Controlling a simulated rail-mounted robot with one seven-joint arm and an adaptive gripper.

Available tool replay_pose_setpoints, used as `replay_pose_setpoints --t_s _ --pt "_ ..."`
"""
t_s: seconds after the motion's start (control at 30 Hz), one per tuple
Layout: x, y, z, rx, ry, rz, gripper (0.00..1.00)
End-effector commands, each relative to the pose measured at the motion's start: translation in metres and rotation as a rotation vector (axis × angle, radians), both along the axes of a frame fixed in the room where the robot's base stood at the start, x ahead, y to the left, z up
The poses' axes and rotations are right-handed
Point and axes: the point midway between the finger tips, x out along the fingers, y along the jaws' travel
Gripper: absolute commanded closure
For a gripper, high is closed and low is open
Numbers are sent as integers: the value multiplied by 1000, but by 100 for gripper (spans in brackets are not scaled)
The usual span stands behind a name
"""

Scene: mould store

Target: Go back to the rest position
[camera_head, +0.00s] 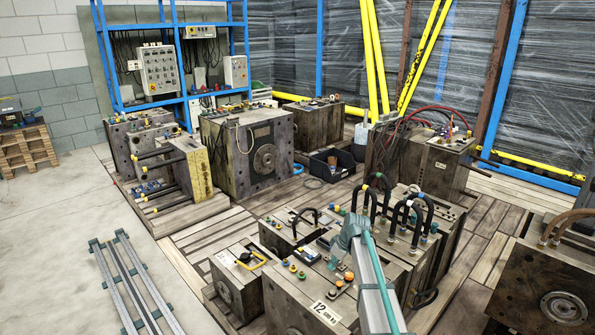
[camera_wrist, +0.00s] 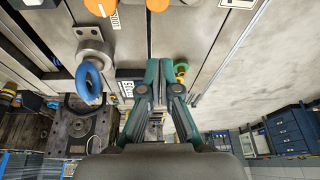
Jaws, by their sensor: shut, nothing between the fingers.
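My gripper (camera_head: 346,238) shows in the head view as a teal shape at the end of my arm, in front of the mould blocks at the lower middle. In the wrist view my gripper (camera_wrist: 158,68) has its teal fingers together and holds nothing. Its tips are close to a block face with a black labelled box (camera_wrist: 127,86) and a small yellow-green ring (camera_wrist: 181,70). I cannot tell whether the fingertips touch anything. No rest position is marked in view.
Near my gripper are a blue lifting eye (camera_wrist: 88,80), orange knobs (camera_wrist: 100,7), black hose loops (camera_head: 407,210) and a mould block marked 12 (camera_head: 326,312). A blue rack (camera_head: 168,24) stands behind. The concrete floor (camera_head: 60,225) at left is mostly clear, with metal rails (camera_head: 135,285) on it.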

Motion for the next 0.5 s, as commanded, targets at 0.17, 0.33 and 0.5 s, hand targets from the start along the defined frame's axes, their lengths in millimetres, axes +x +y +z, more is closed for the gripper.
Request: replay_pose_setpoints --t_s 0.17,0.33,0.5 --pt "-52 63 -29 27 85 16 100" --pt "-108 116 -60 44 174 23 100" --pt "-154 105 -113 20 256 -61 100"
